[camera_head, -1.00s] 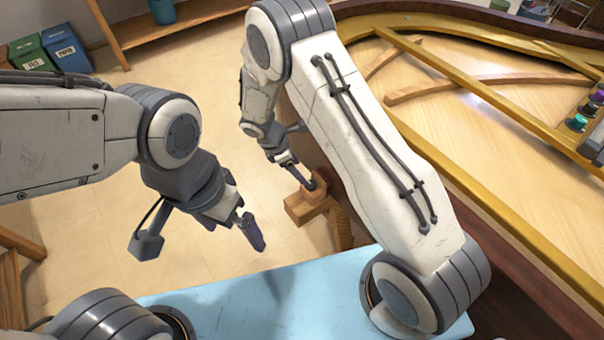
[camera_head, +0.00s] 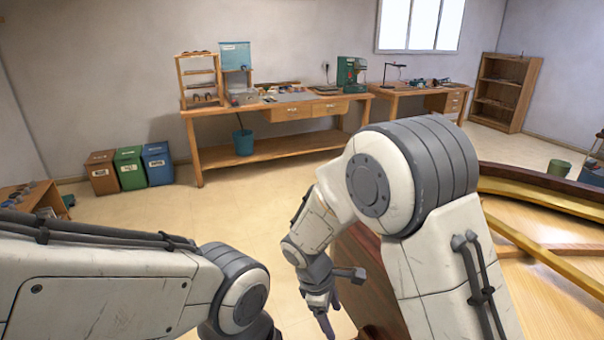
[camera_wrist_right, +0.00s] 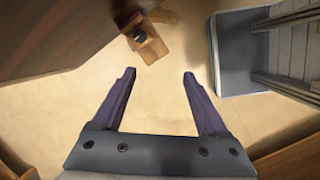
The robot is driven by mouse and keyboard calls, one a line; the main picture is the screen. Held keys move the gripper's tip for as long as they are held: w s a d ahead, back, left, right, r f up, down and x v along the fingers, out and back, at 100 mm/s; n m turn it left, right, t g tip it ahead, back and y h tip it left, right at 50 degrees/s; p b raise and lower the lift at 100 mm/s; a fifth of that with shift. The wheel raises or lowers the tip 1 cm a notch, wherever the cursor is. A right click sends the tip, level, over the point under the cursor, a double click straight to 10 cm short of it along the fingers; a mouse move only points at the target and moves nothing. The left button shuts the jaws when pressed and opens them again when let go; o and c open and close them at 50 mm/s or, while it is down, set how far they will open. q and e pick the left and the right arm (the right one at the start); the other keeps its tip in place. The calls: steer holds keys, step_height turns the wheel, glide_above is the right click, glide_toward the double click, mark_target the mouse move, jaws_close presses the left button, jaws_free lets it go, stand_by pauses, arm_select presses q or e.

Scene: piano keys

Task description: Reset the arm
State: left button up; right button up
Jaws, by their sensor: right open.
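My right arm (camera_head: 440,260) stands large at the right of the head view, bent at the elbow. Its gripper (camera_head: 328,322) hangs down beside the piano's dark wooden side, partly cut off by the bottom edge. In the right wrist view the right gripper (camera_wrist_right: 158,76) shows two dark purple fingers spread wide, with only floor between them. My left arm (camera_head: 110,290) enters from the left of the head view; its gripper is below the picture.
The piano (camera_head: 372,285) stands close to the right gripper. A wooden block (camera_wrist_right: 150,48) lies beyond the fingers in the wrist view. A workbench (camera_head: 270,115) and several bins (camera_head: 130,168) stand at the back wall. The floor between is clear.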

steer(key=s+a+r+m+y, duration=0.1)
steer(key=s+r+m+y, duration=0.1)
steer(key=s+r, duration=0.4)
steer(key=s+a+r+m+y, duration=0.1)
steer(key=s+r+m, duration=0.4)
steer(key=s, duration=1)
steer(key=shift+r+y, duration=0.6)
steer(key=shift+r, duration=0.25)
